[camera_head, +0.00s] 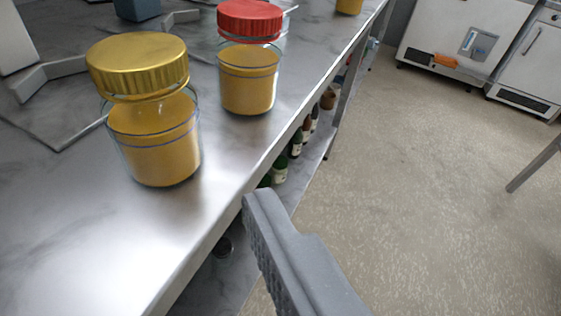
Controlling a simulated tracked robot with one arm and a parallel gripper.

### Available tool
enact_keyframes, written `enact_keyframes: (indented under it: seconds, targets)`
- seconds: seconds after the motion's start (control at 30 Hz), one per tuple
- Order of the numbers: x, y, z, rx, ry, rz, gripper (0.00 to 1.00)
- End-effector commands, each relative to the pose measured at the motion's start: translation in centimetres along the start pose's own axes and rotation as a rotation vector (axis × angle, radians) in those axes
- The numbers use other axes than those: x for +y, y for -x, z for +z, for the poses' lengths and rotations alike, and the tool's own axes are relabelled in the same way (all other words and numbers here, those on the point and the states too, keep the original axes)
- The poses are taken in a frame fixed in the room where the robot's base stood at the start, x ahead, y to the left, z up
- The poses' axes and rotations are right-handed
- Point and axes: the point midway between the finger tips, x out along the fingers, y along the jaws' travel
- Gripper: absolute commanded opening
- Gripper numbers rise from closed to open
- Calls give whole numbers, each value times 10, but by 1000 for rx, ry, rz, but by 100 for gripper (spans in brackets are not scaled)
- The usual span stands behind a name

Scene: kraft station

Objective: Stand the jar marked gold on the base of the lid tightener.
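The jar with the gold lid (150,125) stands upright on the steel worktop, at the left of the view. It is clear glass with yellow contents and a dark line around it. One ribbed grey finger of my gripper (270,225) shows at bottom centre, past the worktop's front edge, to the right of and apart from the jar. Nothing touches its ribbed face, and the other finger is out of view. Grey angular parts (50,82) behind the jar at the upper left may belong to the lid tightener; most of that device is cut off.
A similar jar with a red lid (249,60) stands close behind and right of the gold one. Another yellow jar (349,5) is cut off at the top. Bottles (296,143) stand on a lower shelf. The floor (430,180) at the right is mostly clear before white cabinets (470,40).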

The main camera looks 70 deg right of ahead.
Motion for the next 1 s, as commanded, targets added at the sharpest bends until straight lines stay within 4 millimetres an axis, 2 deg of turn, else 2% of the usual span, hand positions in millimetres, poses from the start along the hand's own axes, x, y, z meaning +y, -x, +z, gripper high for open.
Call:
enact_keyframes:
  seconds: [0.07, 0.17, 0.6, 1.0]
  targets:
    - [7, -5, 6, -1, -2, 13, 84]
    - [7, -14, 6, 0, -3, 13, 84]
    - [8, -76, 5, 1, -3, 12, 84]
    - [8, -99, 2, 1, -2, 9, 84]
